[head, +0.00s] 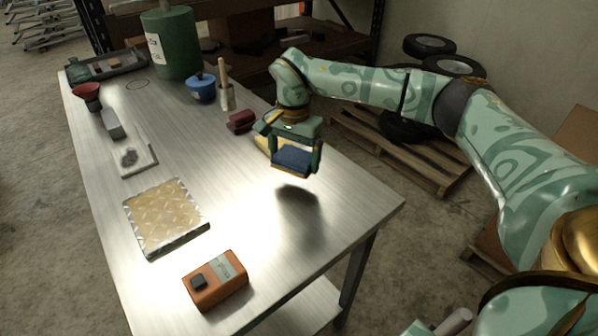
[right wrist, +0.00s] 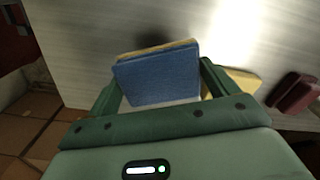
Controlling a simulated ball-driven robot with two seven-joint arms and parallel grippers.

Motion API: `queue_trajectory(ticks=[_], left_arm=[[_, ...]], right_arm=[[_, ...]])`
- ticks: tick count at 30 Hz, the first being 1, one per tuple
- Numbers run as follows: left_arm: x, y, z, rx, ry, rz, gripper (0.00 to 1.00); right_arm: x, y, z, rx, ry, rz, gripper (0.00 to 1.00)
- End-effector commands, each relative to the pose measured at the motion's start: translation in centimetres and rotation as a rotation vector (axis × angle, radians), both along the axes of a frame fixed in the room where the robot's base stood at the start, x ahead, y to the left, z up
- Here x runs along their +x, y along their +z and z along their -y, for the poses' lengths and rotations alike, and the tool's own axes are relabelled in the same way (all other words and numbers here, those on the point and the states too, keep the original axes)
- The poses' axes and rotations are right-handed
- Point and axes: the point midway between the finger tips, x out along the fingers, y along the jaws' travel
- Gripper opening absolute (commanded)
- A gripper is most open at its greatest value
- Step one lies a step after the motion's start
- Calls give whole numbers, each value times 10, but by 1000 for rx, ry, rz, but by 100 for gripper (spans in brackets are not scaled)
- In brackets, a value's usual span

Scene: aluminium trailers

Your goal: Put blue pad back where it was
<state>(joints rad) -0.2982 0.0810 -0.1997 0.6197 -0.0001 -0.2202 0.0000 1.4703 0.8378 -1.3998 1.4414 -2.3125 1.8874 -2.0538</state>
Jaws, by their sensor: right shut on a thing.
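A blue pad (head: 293,158) with a thin yellowish layer on one side is held in my right gripper (head: 296,160), above the steel table's right part. Its shadow lies on the table below it, apart from it. In the right wrist view the blue pad (right wrist: 158,76) sits between the two green fingers of the right gripper (right wrist: 160,88). A yellow thing (head: 266,143) lies on the table just behind and left of the gripper, partly hidden. It also shows in the right wrist view (right wrist: 243,80). My left gripper is not in view.
On the steel table (head: 255,235) stand a dark red block (head: 241,121), a blue pot (head: 201,88), a cup with a brush (head: 226,97), a green drum (head: 172,45), a tread plate (head: 166,217) and an orange box (head: 215,280). The table's right front is clear.

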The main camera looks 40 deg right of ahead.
Motion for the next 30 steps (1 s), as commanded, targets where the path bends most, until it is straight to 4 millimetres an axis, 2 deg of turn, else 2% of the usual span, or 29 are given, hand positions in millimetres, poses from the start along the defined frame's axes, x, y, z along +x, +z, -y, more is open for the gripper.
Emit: queue_trajectory(ticks=[5, 9, 12, 24, 25, 26, 30], left_arm=[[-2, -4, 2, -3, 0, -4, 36], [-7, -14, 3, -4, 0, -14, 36], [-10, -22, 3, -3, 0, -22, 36], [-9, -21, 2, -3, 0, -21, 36], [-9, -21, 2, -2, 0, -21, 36], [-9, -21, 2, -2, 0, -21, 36], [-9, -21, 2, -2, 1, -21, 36]], right_arm=[[2, -11, 9, 0, -2, 1, 68], [3, -35, 21, 0, -1, -4, 68], [3, -54, 20, 0, 1, -4, 68], [3, -56, 20, -1, 1, 0, 68], [3, -56, 20, 0, 1, 1, 94], [3, -56, 20, 0, 1, 1, 100], [3, -56, 20, 0, 1, 1, 100]])
